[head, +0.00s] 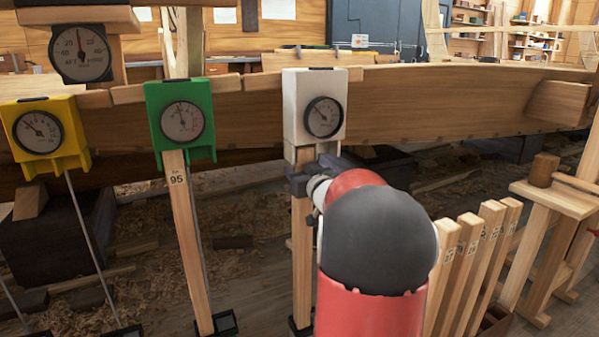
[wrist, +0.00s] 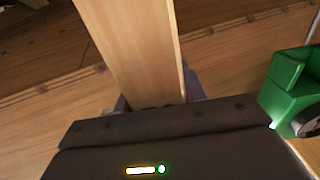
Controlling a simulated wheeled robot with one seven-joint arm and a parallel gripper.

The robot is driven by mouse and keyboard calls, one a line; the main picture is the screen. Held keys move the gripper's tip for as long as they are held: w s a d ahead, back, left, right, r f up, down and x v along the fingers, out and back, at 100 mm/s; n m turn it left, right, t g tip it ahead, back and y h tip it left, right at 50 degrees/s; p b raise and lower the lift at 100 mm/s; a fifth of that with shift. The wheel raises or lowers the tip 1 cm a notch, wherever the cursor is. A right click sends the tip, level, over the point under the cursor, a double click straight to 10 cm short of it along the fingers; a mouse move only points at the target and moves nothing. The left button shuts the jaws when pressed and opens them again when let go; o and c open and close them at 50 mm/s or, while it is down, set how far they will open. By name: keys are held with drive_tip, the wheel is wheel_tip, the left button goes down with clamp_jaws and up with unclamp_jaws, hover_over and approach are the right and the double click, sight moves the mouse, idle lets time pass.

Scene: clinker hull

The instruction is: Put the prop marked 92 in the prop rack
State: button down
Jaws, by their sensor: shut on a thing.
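A pale wooden prop (head: 302,235) stands upright below the white gauge box (head: 306,128); its number is hidden, so I cannot tell whether it is 92. My gripper (head: 305,180) is shut on this prop near its upper end, just below the white gauge. The held prop also fills the upper middle of the wrist view (wrist: 135,45), between my fingers (wrist: 155,98).
Another prop marked 95 (head: 186,240) stands under the green gauge (head: 181,118). The yellow gauge (head: 40,132) has only a thin rod below it. The planked hull (head: 430,100) runs behind. A wooden trestle with a mallet (head: 545,170) stands at the right.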

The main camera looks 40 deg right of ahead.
sight(307, 151)
drive_tip(key=shift+s+r, duration=0.1)
drive_tip(key=v, duration=0.7)
drive_tip(key=shift+s+p, duration=0.4)
idle(0.8)
drive_tip(key=shift+r, duration=0.15)
drive_tip(key=shift+r+p, duration=3.15)
drive_tip(key=p+v, duration=0.2)
drive_tip(key=v, duration=1.1)
drive_tip(key=shift+d+f, duration=0.1)
